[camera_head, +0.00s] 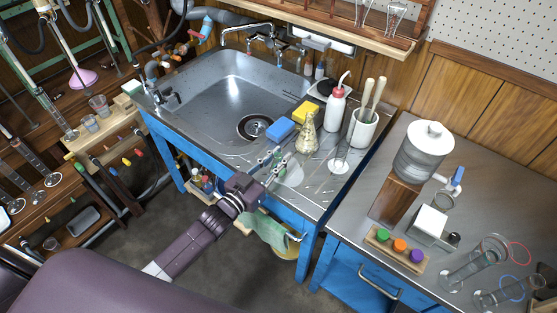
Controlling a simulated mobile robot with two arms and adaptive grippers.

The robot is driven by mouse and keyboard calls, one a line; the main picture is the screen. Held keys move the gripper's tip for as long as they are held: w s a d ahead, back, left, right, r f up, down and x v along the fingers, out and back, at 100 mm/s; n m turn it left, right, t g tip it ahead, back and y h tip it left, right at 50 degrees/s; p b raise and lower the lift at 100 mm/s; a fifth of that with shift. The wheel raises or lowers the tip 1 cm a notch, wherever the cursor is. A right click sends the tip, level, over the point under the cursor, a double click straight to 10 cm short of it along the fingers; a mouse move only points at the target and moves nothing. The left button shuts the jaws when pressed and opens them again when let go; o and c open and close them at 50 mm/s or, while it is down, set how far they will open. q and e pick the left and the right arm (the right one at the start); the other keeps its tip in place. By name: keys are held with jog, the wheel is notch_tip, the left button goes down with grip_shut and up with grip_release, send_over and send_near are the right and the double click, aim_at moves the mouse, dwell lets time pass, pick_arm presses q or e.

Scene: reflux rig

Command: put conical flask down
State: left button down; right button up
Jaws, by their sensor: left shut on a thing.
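The conical flask (307,138) is clear glass with a yellowish tint and a narrow neck. It is upright over the steel draining board (230,146), right of the sink basin. My left gripper (286,156) reaches up from the lower left and is shut on the flask's near left side. The finger contact is small and hard to make out. I cannot tell whether the flask's base touches the board. My right gripper is not in view.
A blue sponge (280,129) and a yellow sponge (306,112) lie behind the gripper. A wash bottle (335,109) and a white pot (362,130) with handled tools stand to the right. A pale round disc (290,174) is in front. The sink basin (225,85) is left.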

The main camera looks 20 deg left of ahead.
pick_arm(q)
notch_tip(320, 180, up, 19)
jog(key=p, duration=0.1)
jog(key=s+a+f+n+y, duration=0.1)
jog(key=s+n+y, duration=0.1)
jog(key=s, duration=0.9)
jog(key=s+a+f+n+t+y, duration=0.1)
jog(key=s+y, duration=0.3)
jog(key=s, duration=0.7)
jog(key=shift+f+n, duration=0.25)
jog(key=shift+n, duration=0.25)
